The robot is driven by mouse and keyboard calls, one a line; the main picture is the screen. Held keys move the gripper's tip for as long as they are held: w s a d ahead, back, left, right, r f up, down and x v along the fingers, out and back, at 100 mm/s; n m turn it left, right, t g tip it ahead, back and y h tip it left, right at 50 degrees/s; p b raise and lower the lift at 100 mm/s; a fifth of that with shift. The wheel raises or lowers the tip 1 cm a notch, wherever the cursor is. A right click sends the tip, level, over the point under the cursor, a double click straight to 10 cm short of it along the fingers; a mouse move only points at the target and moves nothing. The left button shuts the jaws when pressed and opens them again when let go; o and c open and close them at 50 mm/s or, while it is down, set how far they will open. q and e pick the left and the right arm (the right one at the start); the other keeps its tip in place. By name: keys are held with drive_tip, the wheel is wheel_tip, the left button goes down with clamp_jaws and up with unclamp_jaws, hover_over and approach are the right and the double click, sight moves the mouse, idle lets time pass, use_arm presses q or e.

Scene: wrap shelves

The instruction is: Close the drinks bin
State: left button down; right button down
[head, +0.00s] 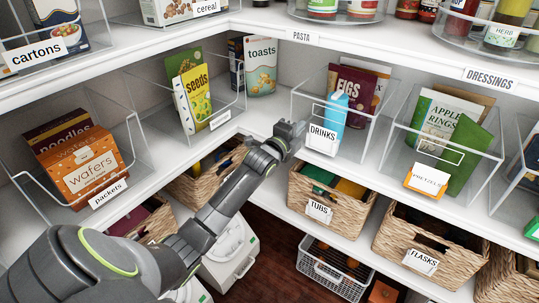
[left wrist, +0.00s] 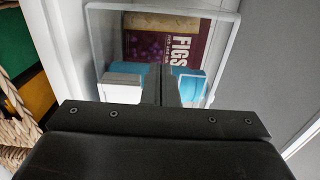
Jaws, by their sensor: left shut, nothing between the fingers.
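The drinks bin is a clear bin with a white DRINKS label (head: 322,139) on its front, standing on the middle shelf near the corner. It holds a dark FIGS packet (head: 350,91), a paler packet behind it and a blue carton (head: 333,108). My left gripper (head: 296,130) is at the front left of the bin, beside the label, with its fingers shut and empty. In the left wrist view the fingers (left wrist: 171,84) point at the bin's clear front panel (left wrist: 222,55). The FIGS packet (left wrist: 180,45) shows behind it. I cannot tell whether the fingertips touch the panel. My right gripper is not in view.
A clear bin with an apple rings packet (head: 446,118) stands to the right. A clear bin with a seeds packet (head: 192,94) stands on the left. Woven baskets labelled TUBS (head: 325,216) and FLASKS (head: 393,252) sit on the shelf below. Bare shelf (head: 262,118) shows left of the drinks bin.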

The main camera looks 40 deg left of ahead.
use_arm(q)
drive_tip(key=s, duration=1.5)
drive_tip(key=shift+s, duration=0.35)
drive_tip(key=shift+f, duration=0.15)
drive_tip(key=a+f+n+g+y, duration=0.2)
drive_tip(key=a+f+n+g, duration=0.15)
drive_tip(key=f, duration=0.75)
drive_tip(key=s+a+f+n+g+p, duration=0.1)
drive_tip(key=s+f+n+g, duration=0.4)
drive_tip(key=f, duration=0.8)
drive_tip(key=s+a+f+n+g+p, duration=0.1)
drive_tip(key=s+f+n+p, duration=0.15)
drive_tip(key=s+f, duration=0.8)
drive_tip(key=s+d+f+n+g, duration=0.2)
drive_tip(key=s+f, duration=0.4)
drive_tip(key=s, duration=0.4)
drive_tip(key=s+d+f+n+g+p, duration=0.1)
drive_tip(key=s+d+f+n+g, duration=0.2)
drive_tip(key=s+f, duration=0.4)
drive_tip(key=s+d+f+n+g+h, duration=0.1)
drive_tip(key=s+d+f, duration=0.4)
drive_tip(key=s, duration=0.8)
drive_tip(key=shift+s+f+n+g+p, duration=0.3)
drive_tip(key=shift+f+n+g, duration=0.35)
drive_tip(key=shift+f+n, duration=0.2)
drive_tip(key=shift+d, duration=0.1)
